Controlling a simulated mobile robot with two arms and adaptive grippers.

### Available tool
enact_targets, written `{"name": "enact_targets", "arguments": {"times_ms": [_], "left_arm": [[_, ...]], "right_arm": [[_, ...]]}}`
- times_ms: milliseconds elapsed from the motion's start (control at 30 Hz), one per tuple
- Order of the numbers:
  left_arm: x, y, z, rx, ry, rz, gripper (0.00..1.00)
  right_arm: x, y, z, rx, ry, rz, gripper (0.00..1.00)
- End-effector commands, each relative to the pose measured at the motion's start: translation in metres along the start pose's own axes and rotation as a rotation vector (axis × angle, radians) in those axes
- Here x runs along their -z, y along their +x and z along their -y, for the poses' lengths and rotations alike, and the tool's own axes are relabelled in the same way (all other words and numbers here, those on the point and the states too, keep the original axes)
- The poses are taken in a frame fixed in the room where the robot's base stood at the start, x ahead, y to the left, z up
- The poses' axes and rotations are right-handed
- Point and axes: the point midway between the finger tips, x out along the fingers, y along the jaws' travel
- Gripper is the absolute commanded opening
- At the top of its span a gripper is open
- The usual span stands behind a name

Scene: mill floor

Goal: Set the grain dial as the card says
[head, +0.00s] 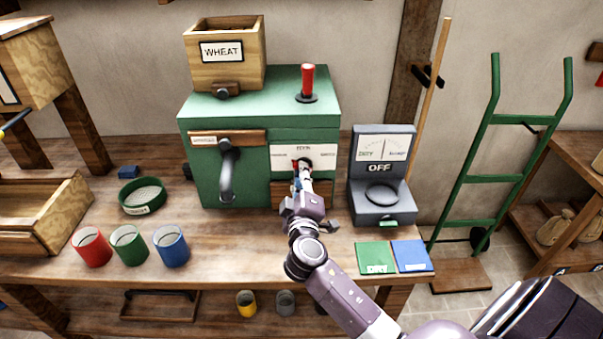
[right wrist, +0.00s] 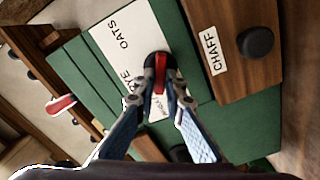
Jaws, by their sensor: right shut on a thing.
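The grain dial (right wrist: 154,62) is a black knob with a red pointer bar on a white label plate (head: 318,152) on the front of the green mill (head: 258,112). In the right wrist view, OATS and a partly hidden word ending in YE are readable; another word is mostly covered. My right gripper (head: 304,174) is at the dial, with its fingertips (right wrist: 160,86) shut on the red bar. The bar's exact setting is hard to tell. A card reading WHEAT (head: 221,51) is on the wooden hopper above. My left gripper is not in view.
A CHAFF drawer (right wrist: 236,58) is below the dial. A grey crank (head: 227,170) and a red-handled lever (head: 307,82) are on the mill. A grey DRY/DAMP-type meter (head: 382,185) stands to the right. Coloured cups (head: 129,246) stand on the bench's front left.

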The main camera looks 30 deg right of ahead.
Motion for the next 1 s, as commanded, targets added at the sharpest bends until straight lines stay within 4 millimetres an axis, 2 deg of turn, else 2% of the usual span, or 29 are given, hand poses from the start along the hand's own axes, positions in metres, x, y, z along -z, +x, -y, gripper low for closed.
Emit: {"name": "enact_targets", "arguments": {"times_ms": [200, 233, 367, 667, 833, 1000], "left_arm": [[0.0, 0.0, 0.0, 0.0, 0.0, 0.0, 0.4], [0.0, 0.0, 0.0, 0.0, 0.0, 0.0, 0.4], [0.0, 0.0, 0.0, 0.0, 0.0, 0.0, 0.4], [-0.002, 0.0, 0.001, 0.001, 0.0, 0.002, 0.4], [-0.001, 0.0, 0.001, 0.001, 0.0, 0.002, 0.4], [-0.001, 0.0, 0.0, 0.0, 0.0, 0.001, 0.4]], "right_arm": [[0.001, 0.0, 0.001, 0.001, -0.002, -0.003, 0.0], [0.001, 0.0, 0.001, 0.001, -0.002, -0.003, 0.13], [0.001, 0.0, 0.001, 0.001, -0.002, -0.002, 0.28], [0.0, -0.002, 0.001, 0.001, 0.0, -0.001, 0.28], [0.0, -0.02, 0.002, 0.003, 0.001, 0.0, 0.28], [-0.001, -0.057, 0.002, 0.005, 0.002, 0.002, 0.28]]}}
